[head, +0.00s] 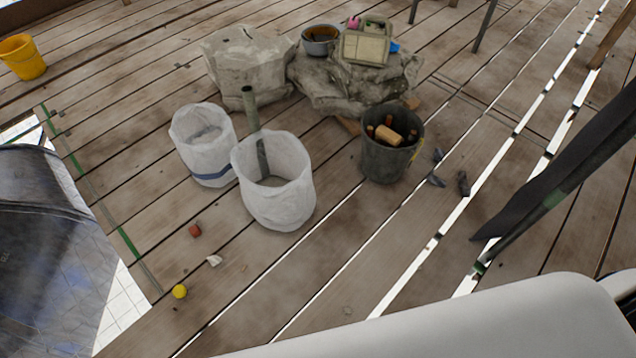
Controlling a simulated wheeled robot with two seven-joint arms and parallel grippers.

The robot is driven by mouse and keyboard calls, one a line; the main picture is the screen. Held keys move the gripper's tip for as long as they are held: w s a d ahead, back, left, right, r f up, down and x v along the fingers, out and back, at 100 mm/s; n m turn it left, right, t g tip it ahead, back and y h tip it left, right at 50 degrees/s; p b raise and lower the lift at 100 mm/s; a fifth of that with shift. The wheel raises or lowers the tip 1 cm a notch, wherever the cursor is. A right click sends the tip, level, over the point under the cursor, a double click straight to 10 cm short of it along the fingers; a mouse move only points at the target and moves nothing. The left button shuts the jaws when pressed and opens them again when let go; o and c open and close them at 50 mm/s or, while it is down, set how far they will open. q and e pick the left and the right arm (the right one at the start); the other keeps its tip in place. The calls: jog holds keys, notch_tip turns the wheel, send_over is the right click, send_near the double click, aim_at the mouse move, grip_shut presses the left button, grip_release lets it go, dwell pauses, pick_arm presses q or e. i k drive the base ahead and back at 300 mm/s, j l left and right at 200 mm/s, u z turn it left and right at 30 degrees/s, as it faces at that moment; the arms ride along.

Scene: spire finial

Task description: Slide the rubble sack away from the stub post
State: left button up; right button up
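Two open white sacks stand upright on the plank deck; I cannot tell for certain which is the rubble sack. The nearer white sack (279,207) has an open mouth and a pale interior. The other white sack (199,156), behind and to its left, has a blue band near its bottom and grey contents. A grey-green post (252,112), likely the stub post, rises at a slight tilt from within the nearer sack's mouth. Its lower part shows against the sack's inside wall, and its foot is hidden. Neither of my grippers is in view.
A dark bucket (378,163) with brownish pieces stands right of the sacks. Behind are a wrapped grey block (243,65) and a covered heap (330,88).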

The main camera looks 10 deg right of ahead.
aim_at(272, 168)
jog(key=i+l+u, duration=0.1)
jog(key=u, duration=0.35)
jog(key=i+l+u, duration=0.15)
jog(key=u, duration=0.25)
jog(key=l+u, duration=0.2)
jog(key=u, duration=0.25)
jog(key=i+l+u, duration=0.1)
jog(key=l+u, duration=0.15)
jog(key=u, duration=0.15)
jog(key=l+u, duration=0.2)
jog(key=u, duration=0.25)
